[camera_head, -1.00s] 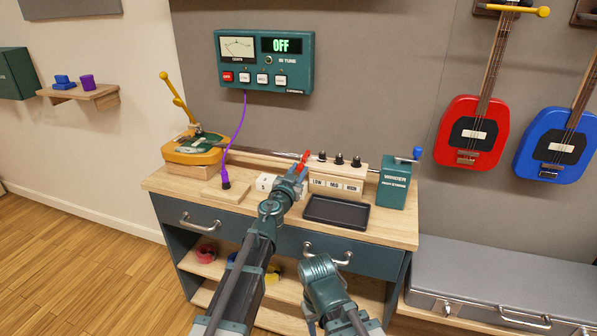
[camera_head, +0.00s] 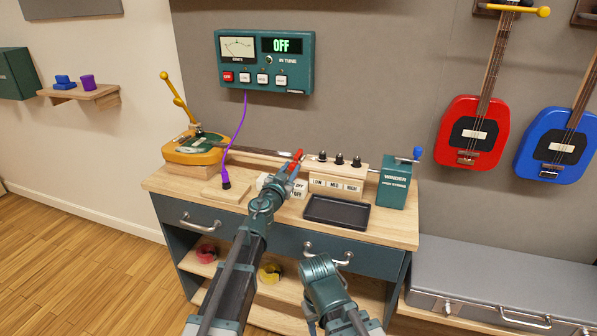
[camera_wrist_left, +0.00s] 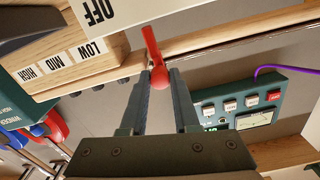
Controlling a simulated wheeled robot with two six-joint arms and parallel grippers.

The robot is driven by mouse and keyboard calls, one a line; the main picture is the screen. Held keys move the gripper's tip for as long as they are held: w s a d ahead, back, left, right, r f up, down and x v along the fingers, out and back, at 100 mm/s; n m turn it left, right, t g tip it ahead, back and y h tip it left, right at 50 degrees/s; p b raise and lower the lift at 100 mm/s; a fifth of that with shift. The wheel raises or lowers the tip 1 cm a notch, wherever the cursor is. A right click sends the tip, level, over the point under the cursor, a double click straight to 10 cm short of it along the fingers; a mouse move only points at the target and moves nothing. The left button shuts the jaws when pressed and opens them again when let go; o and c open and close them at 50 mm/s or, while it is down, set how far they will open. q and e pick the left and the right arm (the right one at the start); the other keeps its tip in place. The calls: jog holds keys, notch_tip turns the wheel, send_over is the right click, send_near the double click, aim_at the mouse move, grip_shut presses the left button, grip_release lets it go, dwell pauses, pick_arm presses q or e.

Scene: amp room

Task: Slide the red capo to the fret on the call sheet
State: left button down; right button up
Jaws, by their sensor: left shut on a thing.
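The red capo (camera_head: 297,156) is on the neck (camera_head: 258,155) of the yellow guitar (camera_head: 194,149), which lies along the back of the bench. My left gripper (camera_head: 290,170) is shut on the capo. The left wrist view shows the capo (camera_wrist_left: 157,62) between the two fingers (camera_wrist_left: 160,90), its red lever sticking out past them. I cannot make out a call sheet; a white label reading OFF (camera_wrist_left: 98,10) shows in the left wrist view. My right arm is at the lower middle of the head view, and its gripper does not show.
Right of the capo stand a wooden LOW/MID/HIGH block (camera_head: 338,181) with black knobs and the green winder (camera_head: 392,184). A black tray (camera_head: 336,212) lies in front. A purple cable (camera_head: 241,125) hangs from the tuner box (camera_head: 264,61), left of my gripper.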

pick_arm(q)
jog(key=w+a, duration=0.1)
jog(key=a, duration=0.2)
jog(key=w+a, duration=0.1)
jog(key=a, duration=0.2)
jog(key=w+a, duration=0.1)
jog(key=a, duration=0.2)
jog(key=c, duration=0.7)
grip_release()
jog(key=shift+o, duration=0.2)
jog(key=shift+s, duration=0.1)
jog(key=v, duration=1.3)
jog(key=shift+s, duration=0.35)
jog(key=shift+a, duration=0.1)
